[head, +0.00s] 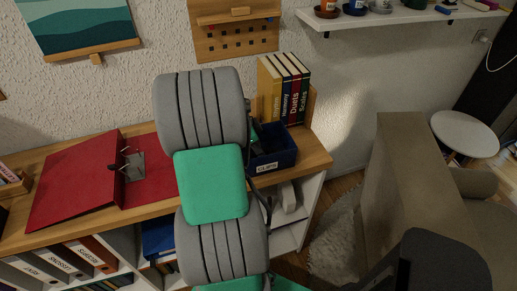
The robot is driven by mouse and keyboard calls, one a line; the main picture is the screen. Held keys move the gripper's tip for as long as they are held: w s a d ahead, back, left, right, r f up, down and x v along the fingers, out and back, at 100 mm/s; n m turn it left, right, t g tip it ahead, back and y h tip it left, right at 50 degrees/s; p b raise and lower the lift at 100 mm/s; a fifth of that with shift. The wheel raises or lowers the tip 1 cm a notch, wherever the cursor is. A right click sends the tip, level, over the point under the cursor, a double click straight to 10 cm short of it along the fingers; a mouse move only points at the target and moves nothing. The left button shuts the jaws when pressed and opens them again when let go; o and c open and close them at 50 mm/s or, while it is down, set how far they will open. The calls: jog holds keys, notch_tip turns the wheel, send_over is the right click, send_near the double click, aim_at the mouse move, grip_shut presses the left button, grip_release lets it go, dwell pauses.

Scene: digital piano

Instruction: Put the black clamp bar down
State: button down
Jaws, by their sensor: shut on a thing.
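My arm of grey ribbed and green links crosses the middle of the head view. A dark part of my gripper (257,138) shows just right of the upper grey link, by the blue bin (274,160) labelled CLIPS. The fingertips are mostly hidden behind the arm. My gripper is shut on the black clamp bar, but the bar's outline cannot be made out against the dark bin. Whether it touches the bin is unclear. A dark clip with wire handles (126,168) sits at the spine edge of a red folder (80,185) on the wooden shelf top (300,157).
Books (284,90) stand upright behind the bin at the shelf's right end. Binders (60,262) fill the shelf below. A perforated board (235,35) hangs on the wall. A wall shelf (390,20) holds small pots. A brown sofa (400,190) stands right.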

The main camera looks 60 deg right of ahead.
jog(key=shift+f, duration=0.35)
jog(key=shift+f, duration=0.1)
jog(key=c, duration=1.3)
grip_release()
jog(key=shift+o, duration=0.2)
jog(key=v, duration=1.2)
jog(key=w+a+r+n+t, duration=0.1)
jog(key=w+a+n+t, duration=0.2)
jog(key=w+a+n, duration=0.75)
jog(key=a+f+n+t+y, duration=0.1)
jog(key=a+n, duration=0.7)
jog(key=a, duration=0.6)
jog(key=s+a+f+n+t+y, duration=0.1)
jog(key=a+n+t+y, duration=0.1)
jog(key=a+n, duration=0.7)
jog(key=a, duration=0.6)
jog(key=shift+s+a+f+t+b, duration=0.25)
jog(key=shift+a+t+b, duration=0.05)
jog(key=shift+b, duration=0.05)
